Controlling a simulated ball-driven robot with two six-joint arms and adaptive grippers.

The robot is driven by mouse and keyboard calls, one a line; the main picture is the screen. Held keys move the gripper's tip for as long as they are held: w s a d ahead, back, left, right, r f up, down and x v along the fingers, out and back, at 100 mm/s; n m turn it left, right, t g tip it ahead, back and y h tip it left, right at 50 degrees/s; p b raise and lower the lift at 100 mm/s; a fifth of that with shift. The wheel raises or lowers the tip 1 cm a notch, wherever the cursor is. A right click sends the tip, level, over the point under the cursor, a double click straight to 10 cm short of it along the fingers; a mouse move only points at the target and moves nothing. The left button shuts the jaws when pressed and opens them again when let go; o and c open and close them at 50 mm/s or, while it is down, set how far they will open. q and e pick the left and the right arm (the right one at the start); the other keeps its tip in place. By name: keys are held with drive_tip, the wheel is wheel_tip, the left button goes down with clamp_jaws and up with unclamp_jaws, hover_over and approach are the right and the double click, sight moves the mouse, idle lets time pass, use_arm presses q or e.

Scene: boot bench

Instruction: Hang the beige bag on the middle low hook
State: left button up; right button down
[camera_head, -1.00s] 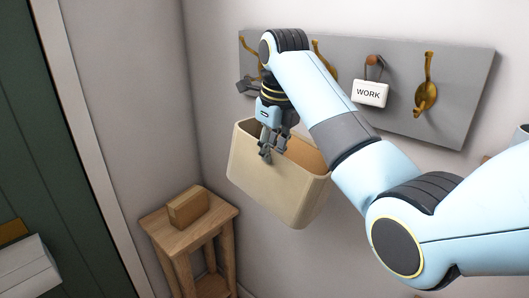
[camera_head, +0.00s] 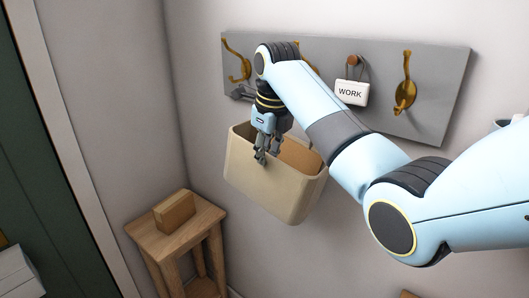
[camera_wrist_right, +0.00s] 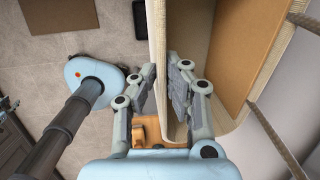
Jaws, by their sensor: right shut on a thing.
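The beige bag (camera_head: 262,185) is an open-topped, box-like bag in the head view, tilted and in the air below the hook board. My right gripper (camera_head: 265,152) reaches down to its near rim and is shut on its wall. In the right wrist view the bag's wall (camera_wrist_right: 160,50) passes between the fingers (camera_wrist_right: 160,90), and rope straps (camera_wrist_right: 272,140) show at the right. On the board, a brass hook (camera_head: 240,66) is at the left and another (camera_head: 405,92) at the right. The middle brass hook (camera_head: 312,69) is mostly hidden behind my right arm. My left gripper is out of view.
The grey hook board (camera_head: 440,85) is on the wall. A white WORK tag (camera_head: 352,94) hangs from a brown peg between the middle and right hooks. A wooden stool (camera_head: 200,212) with a brown block (camera_head: 175,211) stands lower left of the bag. A dark green door (camera_head: 40,160) is at the left.

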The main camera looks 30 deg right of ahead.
drive_tip(key=shift+s+f, duration=0.1)
drive_tip(key=shift+f, duration=0.05)
drive_tip(key=c, duration=1.4)
unclamp_jaws()
drive_tip(key=shift+a, duration=0.1)
drive_tip(key=shift+o, duration=0.2)
